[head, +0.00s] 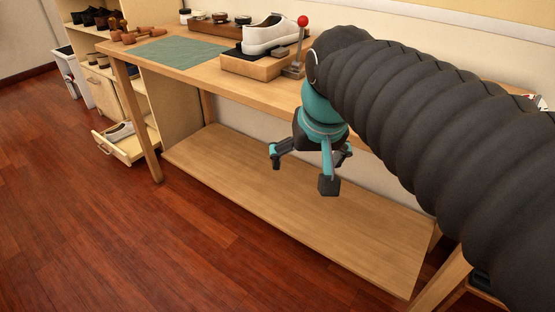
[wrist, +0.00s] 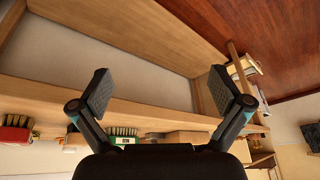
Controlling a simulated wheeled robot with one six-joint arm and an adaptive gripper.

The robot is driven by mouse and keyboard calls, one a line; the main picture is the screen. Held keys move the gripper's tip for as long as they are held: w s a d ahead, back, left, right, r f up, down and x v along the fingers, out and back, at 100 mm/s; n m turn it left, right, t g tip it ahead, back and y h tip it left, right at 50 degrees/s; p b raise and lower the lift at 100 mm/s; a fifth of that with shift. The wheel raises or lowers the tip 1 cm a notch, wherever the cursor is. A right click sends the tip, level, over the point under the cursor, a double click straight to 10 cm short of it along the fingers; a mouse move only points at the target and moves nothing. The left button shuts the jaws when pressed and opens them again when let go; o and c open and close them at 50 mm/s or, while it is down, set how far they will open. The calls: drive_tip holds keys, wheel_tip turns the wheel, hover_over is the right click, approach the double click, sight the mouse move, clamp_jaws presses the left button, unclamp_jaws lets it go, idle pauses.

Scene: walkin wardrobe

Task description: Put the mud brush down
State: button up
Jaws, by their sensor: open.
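My gripper (head: 302,170) is open and hangs in front of the workbench's front edge, above the lower shelf in the head view. In the wrist view its two fingers (wrist: 160,91) are spread wide with nothing between them. In the head view my arm hides that part of the bench.
The workbench (head: 225,83) carries a green mat (head: 172,52), a white shoe (head: 268,36) on a wooden block, a red-knobbed lever (head: 302,22) and wooden pieces (head: 138,34). The lower shelf (head: 300,210) is bare. An open drawer (head: 122,147) with shoes juts out left. The floor is clear.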

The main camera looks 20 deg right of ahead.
drive_tip(key=s+a+f+n+t, duration=0.1)
drive_tip(key=s+f+n, duration=0.1)
drive_tip(key=s+f, duration=0.4)
drive_tip(key=shift+s+a+f, duration=0.15)
drive_tip(key=shift+a+f, duration=0.25)
drive_tip(key=shift+f, duration=0.55)
